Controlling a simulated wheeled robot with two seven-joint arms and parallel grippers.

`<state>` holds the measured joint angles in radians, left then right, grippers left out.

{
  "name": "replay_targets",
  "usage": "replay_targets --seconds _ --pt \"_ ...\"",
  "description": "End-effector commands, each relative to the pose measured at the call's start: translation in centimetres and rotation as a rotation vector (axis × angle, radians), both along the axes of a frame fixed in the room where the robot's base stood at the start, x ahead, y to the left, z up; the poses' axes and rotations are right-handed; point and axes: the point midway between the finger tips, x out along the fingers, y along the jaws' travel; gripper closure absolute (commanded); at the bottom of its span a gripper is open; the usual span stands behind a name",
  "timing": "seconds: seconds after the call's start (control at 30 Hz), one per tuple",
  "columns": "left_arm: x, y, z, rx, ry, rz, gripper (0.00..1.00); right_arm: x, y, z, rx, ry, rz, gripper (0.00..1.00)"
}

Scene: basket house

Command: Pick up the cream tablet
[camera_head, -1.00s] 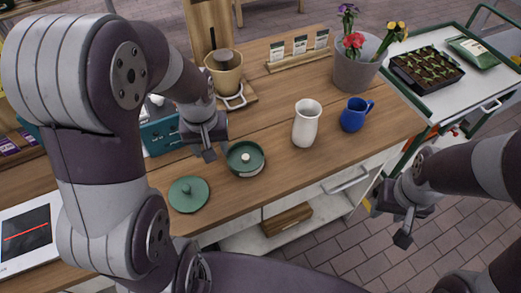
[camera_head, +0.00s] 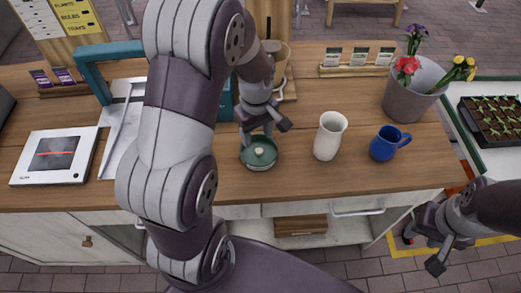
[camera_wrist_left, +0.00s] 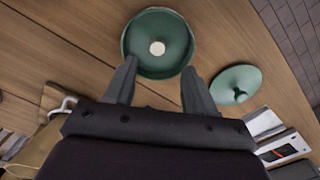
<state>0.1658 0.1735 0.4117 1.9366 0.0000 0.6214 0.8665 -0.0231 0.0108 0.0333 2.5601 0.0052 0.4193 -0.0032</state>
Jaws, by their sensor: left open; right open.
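The cream tablet (camera_head: 259,152) is a small round piece lying inside a green round dish (camera_head: 260,165) on the wooden counter. In the left wrist view the tablet (camera_wrist_left: 157,48) shows near the dish's middle. My left gripper (camera_head: 266,131) is open just above and behind the dish, with its fingertips pointing towards it. In the left wrist view the fingers (camera_wrist_left: 159,70) are spread, with nothing between them. A green lid (camera_wrist_left: 236,85) with a knob lies beside the dish; my left arm hides it in the head view. My right gripper (camera_head: 422,252) is open and empty, off the counter's front right.
A white vase (camera_head: 329,137) and a blue mug (camera_head: 388,144) stand right of the dish. A pot of flowers (camera_head: 413,92) is farther right. A white device (camera_head: 55,158) lies at the left. A beige pot on a stand is behind my left gripper.

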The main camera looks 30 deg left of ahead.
Motion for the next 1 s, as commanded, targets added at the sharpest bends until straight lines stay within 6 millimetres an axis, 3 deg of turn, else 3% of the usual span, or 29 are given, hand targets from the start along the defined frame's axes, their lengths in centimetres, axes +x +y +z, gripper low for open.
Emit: replay_targets --seconds 0.33,0.6,0.63,0.77,0.8,1.0 --pt "0.2 -0.7 -5.2 0.000 0.001 -0.001 0.45 0.0 0.0 0.9 0.000 0.000 0.000 0.57" --pt "0.3 -0.7 -6.0 0.000 -0.002 -0.002 0.45 0.0 0.0 0.8 0.000 0.000 0.000 0.57" --pt "0.3 -0.7 -6.0 0.000 -0.001 -0.002 0.52 0.0 0.0 0.8 0.000 0.000 0.000 0.57" --pt "0.3 -0.7 -6.0 0.000 -0.002 -0.002 0.94 0.0 0.0 0.8 0.000 0.000 0.000 0.57" --pt "0.3 -0.7 -6.0 0.000 -0.001 -0.002 1.00 0.0 0.0 0.8 0.000 0.000 0.000 0.57" --pt "0.3 -0.7 -5.9 0.000 -0.002 -0.002 1.00 0.0 0.0 0.8 0.000 0.000 0.000 0.57"
